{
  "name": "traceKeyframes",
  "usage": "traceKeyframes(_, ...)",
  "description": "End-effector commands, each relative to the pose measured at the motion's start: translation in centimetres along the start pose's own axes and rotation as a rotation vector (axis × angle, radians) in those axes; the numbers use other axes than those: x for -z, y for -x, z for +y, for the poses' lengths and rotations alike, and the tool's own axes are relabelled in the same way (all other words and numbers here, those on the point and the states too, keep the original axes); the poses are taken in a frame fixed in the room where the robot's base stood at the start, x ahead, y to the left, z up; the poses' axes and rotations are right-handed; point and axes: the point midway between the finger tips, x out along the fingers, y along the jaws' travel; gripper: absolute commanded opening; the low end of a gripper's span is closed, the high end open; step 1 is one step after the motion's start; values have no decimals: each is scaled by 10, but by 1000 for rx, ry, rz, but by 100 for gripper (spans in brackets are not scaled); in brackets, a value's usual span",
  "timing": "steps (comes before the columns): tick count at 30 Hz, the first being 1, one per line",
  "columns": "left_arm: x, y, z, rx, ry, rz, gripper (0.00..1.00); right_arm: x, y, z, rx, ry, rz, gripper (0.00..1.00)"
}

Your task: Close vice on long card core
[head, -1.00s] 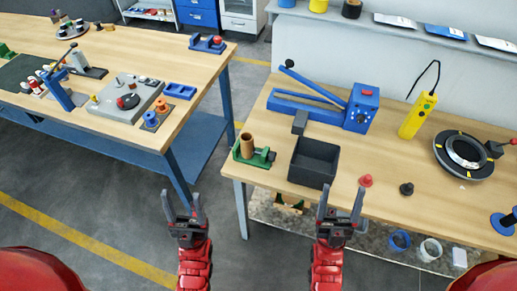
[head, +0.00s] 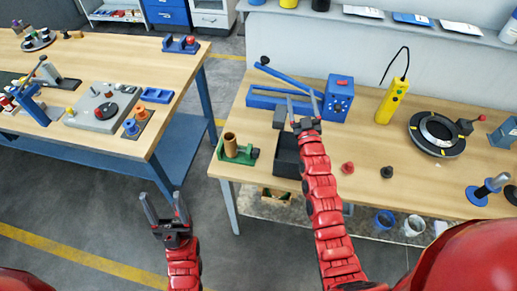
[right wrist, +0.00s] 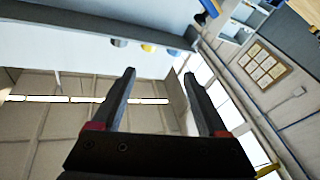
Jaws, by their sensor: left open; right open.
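A green vice (head: 236,153) stands at the left front corner of the right workbench. A brown card core (head: 230,142) stands upright in it; I cannot tell whether the jaws touch it. My right gripper (head: 304,108) is open and empty, pointing up over the black bin, to the right of the vice and in front of the blue lever device. In the right wrist view its open fingers (right wrist: 160,100) have nothing between them. My left gripper (head: 164,212) is open and empty over the floor, in front and to the left of the right workbench.
A black bin (head: 287,158) is beside the vice, partly hidden by my right arm. The left workbench (head: 125,65) holds several parts.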

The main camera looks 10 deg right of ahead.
Motion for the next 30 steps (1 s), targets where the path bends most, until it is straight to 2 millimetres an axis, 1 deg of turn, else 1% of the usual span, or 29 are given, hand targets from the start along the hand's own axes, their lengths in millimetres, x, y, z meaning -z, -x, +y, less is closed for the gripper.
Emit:
traceKeyframes(1,1,-5,0,0,0,0,62,-4,-18,-5,45,22,-80,77)
traceKeyframes(3,1,-8,0,0,0,0,62,-21,-33,-17,127,51,-211,77)
traceKeyframes(4,2,-9,0,0,0,0,62,-27,-38,-22,165,66,-265,77)
traceKeyframes(7,2,-14,-1,0,0,0,62,-42,-44,-42,311,116,-435,77)
traceKeyframes(10,3,-18,-1,0,0,0,62,-48,-38,-61,479,172,-588,77)
traceKeyframes(12,4,-21,-1,0,0,0,62,-48,-27,-73,609,214,-684,77)
traceKeyframes(14,4,-24,-1,0,0,0,62,-43,-14,-80,725,253,-759,77)
traceKeyframes(15,4,-25,-1,0,0,0,62,-39,-4,-83,802,279,-804,77)
traceKeyframes(17,5,-27,-1,0,0,0,62,-31,13,-87,915,318,-864,77)
traceKeyframes(18,5,-29,-1,0,0,0,62,-25,24,-88,985,340,-897,77)
traceKeyframes(21,5,-31,-2,0,0,0,62,-12,48,-86,1128,390,-961,77)
traceKeyframes(25,5,-32,-2,0,0,0,62,-1,70,-83,1243,428,-1006,77)
traceKeyframes(28,5,-31,-2,0,0,0,62,-1,76,-83,1274,438,-1019,77)
traceKeyframes(30,5,-28,-1,0,0,0,62,-5,78,-85,1278,438,-1022,77)
